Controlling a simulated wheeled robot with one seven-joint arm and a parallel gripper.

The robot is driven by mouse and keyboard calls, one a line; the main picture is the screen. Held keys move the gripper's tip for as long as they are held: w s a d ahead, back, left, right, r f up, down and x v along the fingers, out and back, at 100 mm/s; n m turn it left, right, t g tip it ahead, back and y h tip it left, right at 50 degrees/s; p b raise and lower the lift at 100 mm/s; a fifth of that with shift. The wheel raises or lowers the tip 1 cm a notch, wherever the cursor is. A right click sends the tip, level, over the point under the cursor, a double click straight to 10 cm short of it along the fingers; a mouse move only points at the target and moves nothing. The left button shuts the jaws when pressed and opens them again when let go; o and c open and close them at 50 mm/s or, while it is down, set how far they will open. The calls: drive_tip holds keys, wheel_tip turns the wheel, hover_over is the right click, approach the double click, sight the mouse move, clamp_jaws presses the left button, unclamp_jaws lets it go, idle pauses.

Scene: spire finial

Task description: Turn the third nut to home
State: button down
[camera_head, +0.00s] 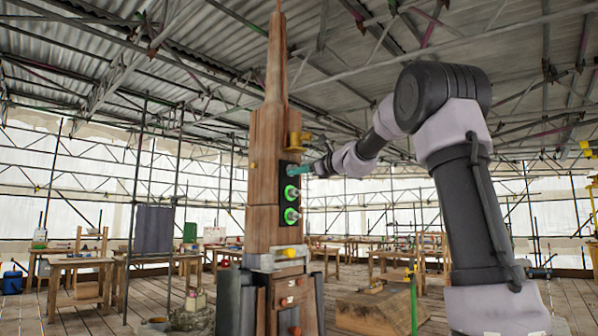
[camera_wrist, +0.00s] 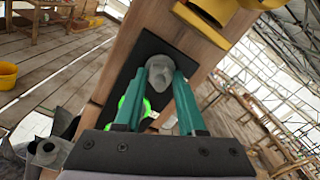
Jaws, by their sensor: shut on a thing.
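A tall wooden spire (camera_head: 262,190) stands in the middle of the head view with a black plate (camera_head: 283,207) on its right face. Two nuts with glowing green rings, the middle one (camera_head: 291,193) and the lower one (camera_head: 291,215), sit on the plate. My gripper (camera_head: 303,170) is at the plate's top position, above them. In the wrist view, its teal fingers (camera_wrist: 159,90) are shut on a grey rounded nut (camera_wrist: 160,70), one finger on each side. A green glow (camera_wrist: 138,100) shows partly behind the left finger. The nut's contact with the plate is partly hidden.
A brass fitting (camera_head: 298,138) projects from the spire just above my gripper; it is large at the top of the wrist view (camera_wrist: 215,12). A timber block (camera_head: 370,310) lies on the floor to the right. Workbenches stand farther back.

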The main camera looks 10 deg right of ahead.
drive_tip(key=shift+f+m, duration=0.15)
drive_tip(key=shift+m, duration=0.45)
drive_tip(key=c, duration=0.5)
unclamp_jaws()
drive_tip(key=v, duration=1.1)
